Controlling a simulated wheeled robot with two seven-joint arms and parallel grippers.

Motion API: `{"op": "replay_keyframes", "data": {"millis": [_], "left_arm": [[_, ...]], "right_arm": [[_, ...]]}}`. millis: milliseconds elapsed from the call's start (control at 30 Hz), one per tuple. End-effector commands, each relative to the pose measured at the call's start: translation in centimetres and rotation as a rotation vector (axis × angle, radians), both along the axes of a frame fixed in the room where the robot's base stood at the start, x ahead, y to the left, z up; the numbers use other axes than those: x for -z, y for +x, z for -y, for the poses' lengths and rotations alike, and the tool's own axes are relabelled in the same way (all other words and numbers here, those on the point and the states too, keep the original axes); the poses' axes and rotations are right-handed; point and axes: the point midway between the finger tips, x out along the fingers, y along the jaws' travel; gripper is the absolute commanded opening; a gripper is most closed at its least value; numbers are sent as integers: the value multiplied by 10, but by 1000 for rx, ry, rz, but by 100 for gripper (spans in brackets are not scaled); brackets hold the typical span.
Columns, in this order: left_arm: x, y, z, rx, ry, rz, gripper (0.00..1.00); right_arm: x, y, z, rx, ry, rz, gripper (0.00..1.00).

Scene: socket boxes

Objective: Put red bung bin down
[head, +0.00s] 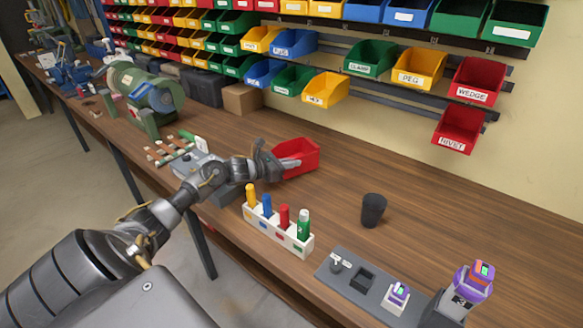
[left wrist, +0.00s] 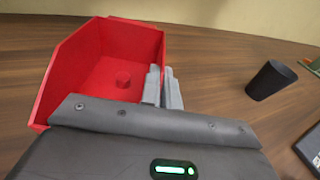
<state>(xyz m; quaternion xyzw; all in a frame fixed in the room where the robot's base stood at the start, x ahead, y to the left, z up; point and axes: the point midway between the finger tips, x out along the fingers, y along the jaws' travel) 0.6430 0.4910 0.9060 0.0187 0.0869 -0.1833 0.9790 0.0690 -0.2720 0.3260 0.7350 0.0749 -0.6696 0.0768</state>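The red bin (head: 303,152) is at the middle of the workbench, upright, with its label not visible. It fills the left of the left wrist view (left wrist: 85,75), where a small round red piece (left wrist: 123,78) shows inside it. My left gripper (head: 285,164) reaches it from the left. Its two fingers (left wrist: 163,88) straddle the bin's side wall, close together, one inside and one outside. The bin's base is at or very near the bench top; I cannot tell whether it touches. My right gripper is not in view.
A dark cup (head: 373,210) stands right of the bin. A white holder with coloured bottles (head: 278,235) is in front. A grey tray (head: 345,290) lies front right. Racked bins (head: 418,68) hang behind. The bench (head: 430,210) right of the bin is largely clear.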

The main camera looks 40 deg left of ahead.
Motion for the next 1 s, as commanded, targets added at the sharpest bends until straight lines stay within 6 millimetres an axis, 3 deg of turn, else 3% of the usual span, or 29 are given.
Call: {"op": "replay_keyframes", "data": {"millis": [200, 567, 767, 1000], "left_arm": [[19, 0, 1, 0, -2, -1, 0], [25, -1, 0, 0, 0, -1, 0], [23, -1, 0, 0, 0, -2, 25], [23, -1, 1, 0, 0, -2, 25]], "right_arm": [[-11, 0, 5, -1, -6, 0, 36], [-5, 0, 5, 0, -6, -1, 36], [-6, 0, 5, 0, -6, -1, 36], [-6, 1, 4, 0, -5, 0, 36]]}}
